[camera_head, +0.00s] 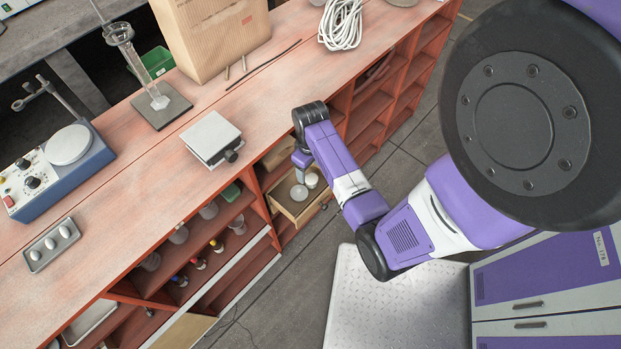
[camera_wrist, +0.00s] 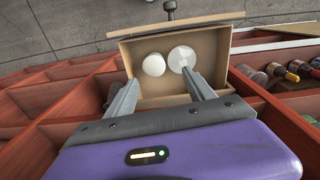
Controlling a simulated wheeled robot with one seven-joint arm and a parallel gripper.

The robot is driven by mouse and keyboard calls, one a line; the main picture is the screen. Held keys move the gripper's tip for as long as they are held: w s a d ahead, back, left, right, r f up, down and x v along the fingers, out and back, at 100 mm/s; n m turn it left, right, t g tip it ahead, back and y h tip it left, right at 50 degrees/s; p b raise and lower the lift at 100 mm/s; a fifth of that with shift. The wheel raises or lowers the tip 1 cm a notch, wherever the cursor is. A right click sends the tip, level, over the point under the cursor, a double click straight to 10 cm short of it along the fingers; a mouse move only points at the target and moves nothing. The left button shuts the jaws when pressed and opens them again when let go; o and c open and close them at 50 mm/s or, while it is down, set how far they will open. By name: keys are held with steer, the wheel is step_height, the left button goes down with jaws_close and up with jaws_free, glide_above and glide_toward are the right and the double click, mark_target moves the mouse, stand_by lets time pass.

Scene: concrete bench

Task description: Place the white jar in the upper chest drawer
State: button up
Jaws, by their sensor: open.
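A pale wooden drawer (camera_head: 277,197) stands pulled out of the red chest under the bench. It also shows in the wrist view (camera_wrist: 215,92), with its dark knob at the top. Inside are two white round things. One is a plain white piece, likely the white jar (camera_head: 312,180), also in the wrist view (camera_wrist: 153,65). Beside it is a wider pale disc-like piece (camera_head: 299,193), also in the wrist view (camera_wrist: 181,56). My gripper (camera_wrist: 160,77) is open above the drawer, nothing between its fingers. The right fingertip overlaps the disc in view; contact cannot be told.
On the benchtop are a white-topped stand (camera_head: 210,136), a stirrer (camera_head: 66,160), a paper bag (camera_head: 213,35) and coiled rope (camera_head: 341,22).

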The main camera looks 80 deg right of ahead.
steer(key=a+r+n+t+h, duration=0.25)
steer(key=a+t, duration=0.35)
steer(key=a, duration=1.2)
steer(key=s+a+r+n+t+y, duration=0.1)
steer(key=s+a+r+t, duration=0.1)
steer(key=r, duration=0.7)
steer(key=s+a+r+n+t+y, duration=0.1)
steer(key=a+r+t, duration=0.3)
steer(key=r, duration=0.6)
steer(key=s+a+r+n+t+y, duration=0.1)
steer(key=s+a+r+t, duration=0.1)
steer(key=a+r, duration=0.4)
step_height(320, 180, up, 4)
steer(key=shift+s+a+r+t, duration=0.1)
steer(key=shift+s+a+t, duration=0.3)
steer(key=shift+s, duration=0.15)
steer(key=shift+f, duration=0.2)
